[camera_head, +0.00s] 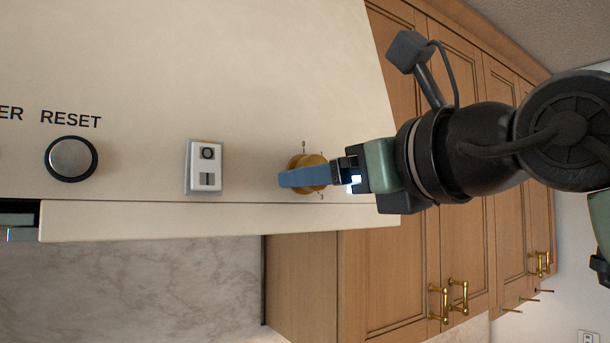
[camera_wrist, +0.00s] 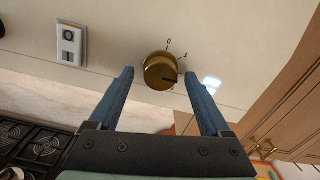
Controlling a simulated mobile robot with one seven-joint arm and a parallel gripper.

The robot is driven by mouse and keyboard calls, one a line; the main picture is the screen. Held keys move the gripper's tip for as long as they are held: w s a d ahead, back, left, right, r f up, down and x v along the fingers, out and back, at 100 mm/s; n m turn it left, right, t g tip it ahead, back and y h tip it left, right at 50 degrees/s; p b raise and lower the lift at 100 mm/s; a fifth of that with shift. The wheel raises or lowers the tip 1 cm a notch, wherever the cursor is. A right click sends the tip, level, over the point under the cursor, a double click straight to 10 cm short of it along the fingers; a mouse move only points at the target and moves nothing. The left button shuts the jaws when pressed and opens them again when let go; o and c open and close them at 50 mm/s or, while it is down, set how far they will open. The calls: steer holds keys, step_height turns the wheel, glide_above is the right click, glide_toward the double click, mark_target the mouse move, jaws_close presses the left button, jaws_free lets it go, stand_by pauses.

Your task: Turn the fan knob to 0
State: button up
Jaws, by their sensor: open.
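The fan knob is a round brass knob (camera_head: 308,160) on a cream panel (camera_head: 240,80). It also shows in the wrist view (camera_wrist: 156,67), with the marks 0 and 1 above and to its right. A dark line on the knob points toward its lower right, away from the 0. My gripper (camera_head: 288,180) has blue fingers that partly cover the knob in the head view. In the wrist view my gripper (camera_wrist: 159,76) is open, with one fingertip on each side of the knob.
A white switch plate (camera_head: 205,166) and a round RESET button (camera_head: 71,158) sit left of the knob. Wooden cabinets (camera_head: 400,260) with brass handles lie beyond the panel. A black stove top (camera_wrist: 30,145) shows at lower left in the wrist view.

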steer(key=shift+w+a, duration=0.15)
steer(key=shift+w, duration=0.2)
steer(key=shift+s, duration=0.15)
steer(key=shift+c, duration=0.4)
steer(key=shift+s, duration=0.1)
steer(key=shift+c, duration=1.3)
jaws_close()
